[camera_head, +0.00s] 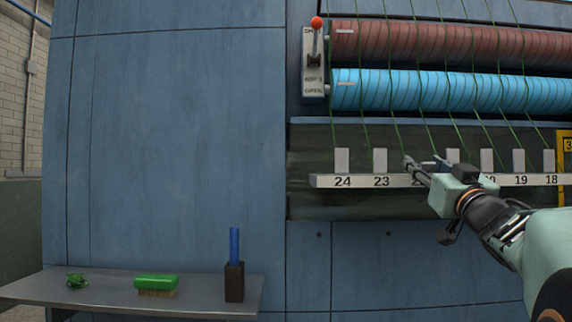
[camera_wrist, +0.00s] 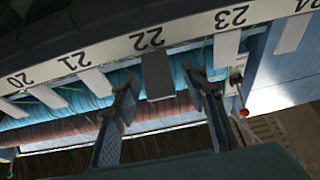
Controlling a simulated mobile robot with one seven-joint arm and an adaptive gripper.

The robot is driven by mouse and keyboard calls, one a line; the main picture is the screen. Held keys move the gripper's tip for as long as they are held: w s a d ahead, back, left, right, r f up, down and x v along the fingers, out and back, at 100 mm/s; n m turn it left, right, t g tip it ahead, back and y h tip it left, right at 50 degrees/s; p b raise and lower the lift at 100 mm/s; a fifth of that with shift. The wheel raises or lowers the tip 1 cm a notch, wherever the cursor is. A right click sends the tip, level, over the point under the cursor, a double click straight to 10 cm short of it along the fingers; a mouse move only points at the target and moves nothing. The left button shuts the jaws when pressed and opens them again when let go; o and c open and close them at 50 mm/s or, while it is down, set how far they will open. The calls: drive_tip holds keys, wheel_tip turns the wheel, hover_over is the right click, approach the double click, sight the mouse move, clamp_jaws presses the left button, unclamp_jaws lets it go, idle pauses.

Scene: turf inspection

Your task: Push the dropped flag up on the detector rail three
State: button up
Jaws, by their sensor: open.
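The detector rail (camera_head: 362,181) is a pale numbered strip with white flags standing above it. In the wrist view the rail (camera_wrist: 115,50) appears upside down. The flag at 22 (camera_wrist: 158,78) is darker grey than its neighbours; its exact tilt is hard to tell. My gripper (camera_wrist: 160,80) is open, with one finger on each side of that flag in the picture; contact cannot be told. In the head view my gripper (camera_head: 422,167) is at the rail and covers the 22 label and flag. Flags at 24 (camera_head: 342,160) and 23 (camera_head: 380,160) look upright.
Green yarns run down from the brown roller (camera_head: 450,42) and blue roller (camera_head: 450,91) behind the rail. A red-knobbed lever (camera_head: 316,45) stands left of them. A yellow sign (camera_head: 563,150) is at the right edge. A shelf (camera_head: 200,300) holds a green brush (camera_head: 156,282).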

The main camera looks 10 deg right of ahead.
clamp_jaws()
drive_tip(key=shift+r, duration=0.1)
idle(0.3)
drive_tip(key=shift+p, duration=0.35)
